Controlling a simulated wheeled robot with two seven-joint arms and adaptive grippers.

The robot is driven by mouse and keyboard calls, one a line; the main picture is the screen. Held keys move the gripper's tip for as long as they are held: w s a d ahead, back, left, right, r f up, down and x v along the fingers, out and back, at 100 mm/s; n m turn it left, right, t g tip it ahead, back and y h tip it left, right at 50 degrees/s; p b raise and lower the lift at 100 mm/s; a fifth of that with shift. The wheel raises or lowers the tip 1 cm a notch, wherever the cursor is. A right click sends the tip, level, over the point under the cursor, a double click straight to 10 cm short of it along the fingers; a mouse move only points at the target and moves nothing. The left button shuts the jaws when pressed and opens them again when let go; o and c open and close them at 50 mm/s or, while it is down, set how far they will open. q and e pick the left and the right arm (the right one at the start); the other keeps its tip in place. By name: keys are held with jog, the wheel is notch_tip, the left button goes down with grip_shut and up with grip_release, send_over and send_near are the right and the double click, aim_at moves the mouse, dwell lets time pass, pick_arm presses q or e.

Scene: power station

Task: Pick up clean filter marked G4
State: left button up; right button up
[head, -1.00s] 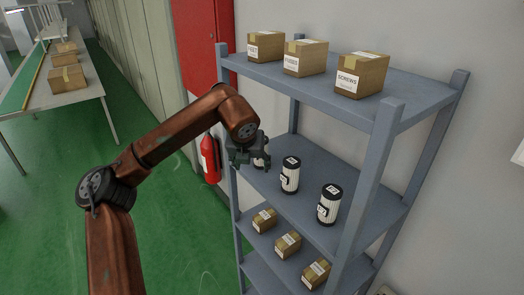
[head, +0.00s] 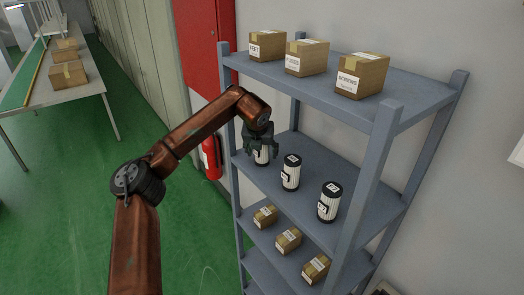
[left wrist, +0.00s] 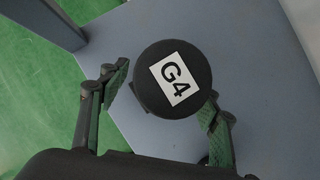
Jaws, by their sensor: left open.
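The filter marked G4 (left wrist: 172,78) shows in the left wrist view with its black round cap and white label facing the camera. In the head view the same filter (head: 262,156) stands leftmost on the middle shelf, its top partly hidden by my left gripper. My left gripper (head: 262,150) is open, with its fingers around the filter's upper part. In the left wrist view one finger of the gripper (left wrist: 167,100) is left of the cap with a gap, the other close at its right. Whether they touch the filter I cannot tell. My right gripper is not in view.
Two more white filters with black caps, a middle one (head: 290,173) and a right one (head: 329,202), stand on the same grey shelf unit (head: 376,165). Boxes sit on the shelves above and below. A red fire extinguisher (head: 211,158) is left of the unit.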

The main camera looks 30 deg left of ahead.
pick_arm(q)
jog(key=shift+w+f, duration=0.2)
jog(key=shift+f, duration=0.1)
jog(key=shift+s, duration=0.1)
jog(key=shift+c, duration=0.7)
jog(key=c, duration=1.1)
jog(key=shift+c, duration=0.4)
jog(key=shift+r, duration=0.15)
